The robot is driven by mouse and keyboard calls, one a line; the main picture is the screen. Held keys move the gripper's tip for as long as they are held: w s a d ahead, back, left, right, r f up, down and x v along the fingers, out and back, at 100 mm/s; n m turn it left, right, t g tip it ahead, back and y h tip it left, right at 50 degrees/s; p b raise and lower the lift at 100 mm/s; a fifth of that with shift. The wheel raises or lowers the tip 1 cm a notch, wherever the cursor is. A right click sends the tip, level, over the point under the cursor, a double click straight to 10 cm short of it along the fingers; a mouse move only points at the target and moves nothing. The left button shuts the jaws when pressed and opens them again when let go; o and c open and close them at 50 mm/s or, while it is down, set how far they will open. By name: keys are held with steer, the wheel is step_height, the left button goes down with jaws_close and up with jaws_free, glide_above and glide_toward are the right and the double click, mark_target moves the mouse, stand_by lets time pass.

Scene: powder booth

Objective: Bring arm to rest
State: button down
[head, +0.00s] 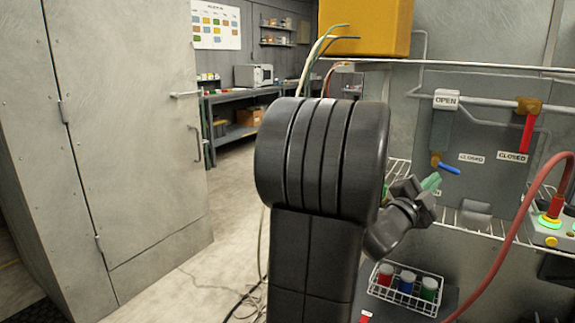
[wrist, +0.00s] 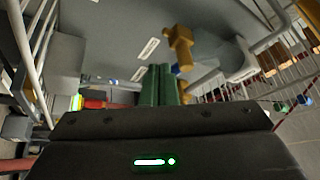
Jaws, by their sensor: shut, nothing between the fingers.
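My arm stands in the middle of the head view, with its large dark joint in front of the shelf. My gripper (head: 432,182) reaches out to the right of that joint, in front of the wall panel (head: 497,125). Its green fingers are together and hold nothing. They also show close together in the wrist view (wrist: 158,84), pointing toward the grey panel. The gripper appears close to a blue-handled valve (head: 448,168); I cannot tell the exact gap. Part of the wire shelf is hidden behind my arm.
A red-handled valve (head: 528,128) hangs at the panel's right. A wire basket (head: 402,289) with red, blue and green jars sits below my gripper. A red hose (head: 507,235) curves at right, near a control box (head: 551,232). Open floor lies left, beside a grey door (head: 130,120).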

steer(key=s+a+f+n+t+y+b, duration=0.1)
steer(key=s+a+f+n+t+b, duration=0.2)
steer(key=s+n+b, duration=0.3)
steer(key=s+a+f+n+t+y+b, duration=0.1)
steer(key=s+a+f+n+t+b, duration=0.15)
steer(key=s+f+n+b, duration=0.3)
steer(key=r+b+x, duration=0.1)
steer(key=b+x, duration=0.1)
steer(key=x, duration=0.4)
steer(key=shift+a+t, duration=0.4)
steer(key=shift+t, duration=0.05)
stand_by(0.4)
steer(key=shift+s+n, duration=0.15)
steer(key=shift+n, duration=0.1)
